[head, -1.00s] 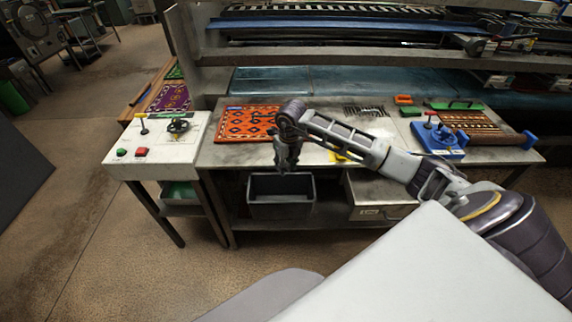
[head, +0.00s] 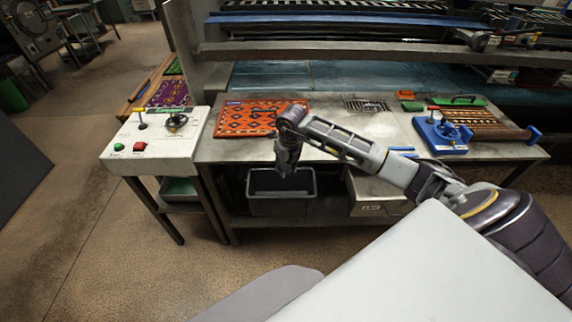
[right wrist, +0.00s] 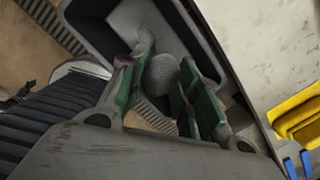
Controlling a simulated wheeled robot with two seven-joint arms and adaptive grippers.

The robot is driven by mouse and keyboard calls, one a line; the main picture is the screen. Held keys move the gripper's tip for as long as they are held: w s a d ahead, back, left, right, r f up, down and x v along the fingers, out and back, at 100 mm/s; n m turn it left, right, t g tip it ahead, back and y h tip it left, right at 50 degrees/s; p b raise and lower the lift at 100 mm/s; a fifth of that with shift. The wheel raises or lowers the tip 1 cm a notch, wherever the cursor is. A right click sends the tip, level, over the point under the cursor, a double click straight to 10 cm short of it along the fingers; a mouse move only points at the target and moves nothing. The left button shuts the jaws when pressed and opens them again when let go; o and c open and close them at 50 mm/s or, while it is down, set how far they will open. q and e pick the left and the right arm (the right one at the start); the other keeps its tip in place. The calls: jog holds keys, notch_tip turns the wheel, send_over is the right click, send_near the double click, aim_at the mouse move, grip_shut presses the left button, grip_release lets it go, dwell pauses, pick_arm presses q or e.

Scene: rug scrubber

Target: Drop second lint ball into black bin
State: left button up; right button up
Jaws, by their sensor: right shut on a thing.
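My right gripper (head: 284,172) points down over the black bin (head: 281,205), which stands on the shelf under the table's front edge. In the right wrist view the gripper (right wrist: 160,85) is shut on a grey fuzzy lint ball (right wrist: 163,72), held between its green pads. The bin's rim (right wrist: 205,35) shows behind the fingers, with the ball in front of its opening. A grey rounded shape (right wrist: 130,18) lies beyond; I cannot tell what it is. In the head view the ball is too small to make out. My left gripper is not in view.
The metal table (head: 335,125) above carries an orange patterned rug (head: 260,118), a blue device (head: 441,136) and a brown striped rug (head: 485,124). A grey drawer box (head: 375,195) stands right of the bin. A white control panel (head: 155,145) is at left.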

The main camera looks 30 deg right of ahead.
aim_at(288, 170)
jog(key=shift+f+b, duration=0.35)
jog(key=shift+f, duration=0.55)
jog(key=o, duration=0.8)
notch_tip(288, 170, up, 12)
jog(key=s, duration=0.1)
jog(key=shift+s, duration=0.25)
dwell(0.8)
